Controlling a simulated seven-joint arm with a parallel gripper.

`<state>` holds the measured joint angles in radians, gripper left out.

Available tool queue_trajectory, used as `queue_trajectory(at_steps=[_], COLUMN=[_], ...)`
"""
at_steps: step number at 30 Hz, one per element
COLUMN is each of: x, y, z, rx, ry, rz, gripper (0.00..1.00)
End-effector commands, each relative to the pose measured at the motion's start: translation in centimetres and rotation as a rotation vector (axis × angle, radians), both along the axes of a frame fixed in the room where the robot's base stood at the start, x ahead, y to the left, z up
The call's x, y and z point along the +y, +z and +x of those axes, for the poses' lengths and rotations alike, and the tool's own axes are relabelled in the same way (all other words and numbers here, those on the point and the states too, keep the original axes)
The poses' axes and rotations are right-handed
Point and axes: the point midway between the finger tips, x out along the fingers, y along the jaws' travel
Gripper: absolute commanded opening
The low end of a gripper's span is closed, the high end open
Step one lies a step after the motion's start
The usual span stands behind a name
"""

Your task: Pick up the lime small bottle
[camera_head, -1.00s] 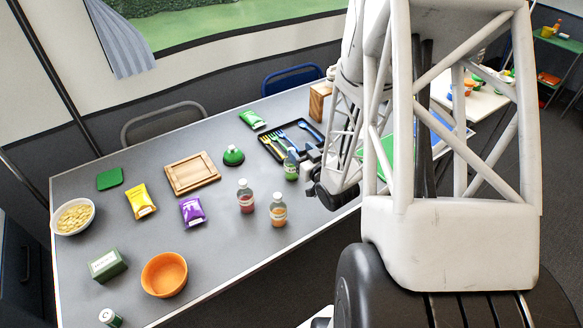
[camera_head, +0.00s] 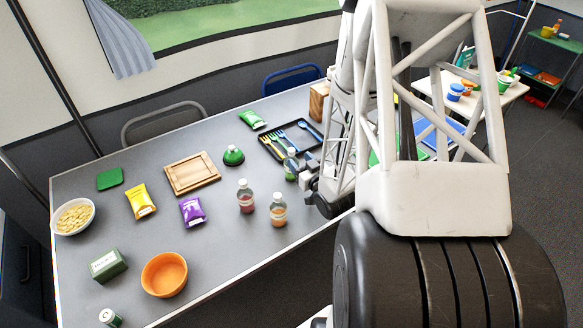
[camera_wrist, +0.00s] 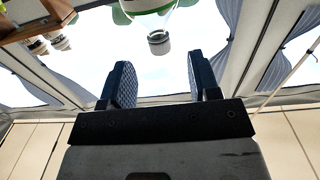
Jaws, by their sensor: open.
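The lime small bottle (camera_head: 291,168) stands upright on the grey table (camera_head: 130,245), near its front edge, with clear upper part, green lower part and pale cap. My gripper (camera_head: 306,174) is just right of it in the head view, at about its height. In the wrist view my gripper (camera_wrist: 160,80) is open, its two padded fingers apart with nothing between them. There the bottle (camera_wrist: 145,5) shows cap down at the top edge, beyond the fingertips and roughly in line with the gap. Most of its body is cut off.
A black cutlery tray (camera_head: 270,151) lies behind the bottle. Two bottles, a red one (camera_head: 246,197) and an orange one (camera_head: 278,211), stand to its left. A green cone-shaped item (camera_head: 233,156), a cutting board (camera_head: 192,173) and an orange bowl (camera_head: 164,274) are farther left.

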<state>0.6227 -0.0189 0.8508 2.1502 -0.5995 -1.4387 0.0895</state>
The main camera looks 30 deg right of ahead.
Motion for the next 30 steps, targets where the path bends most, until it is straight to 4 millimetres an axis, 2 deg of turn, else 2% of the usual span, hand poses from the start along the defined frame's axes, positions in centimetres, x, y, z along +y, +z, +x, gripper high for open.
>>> queue_trajectory(at_steps=[9, 23, 30], x=[-0.1, -0.1, -0.2], y=[0.0, 0.1, 0.1], z=[2.1, 2.7, 4.8], rx=[0.000, -0.001, 0.000], ry=[0.000, 0.001, 0.000], rz=[0.001, 0.000, 0.001], gripper=[0.56, 0.56, 0.56])
